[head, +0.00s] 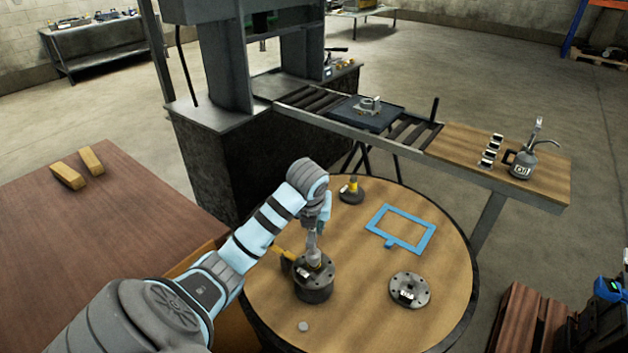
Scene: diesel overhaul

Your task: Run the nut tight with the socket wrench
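The nut cannot be made out under the gripper. My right gripper is not in view.
The round table (365,315) also holds a grey flange disc (409,290), a blue rectangular frame (401,229), a dark base with a yellow top (351,190) and a small grey disc (303,326). A press with a roller track (330,105) stands behind. An oil can (522,163) is at right.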

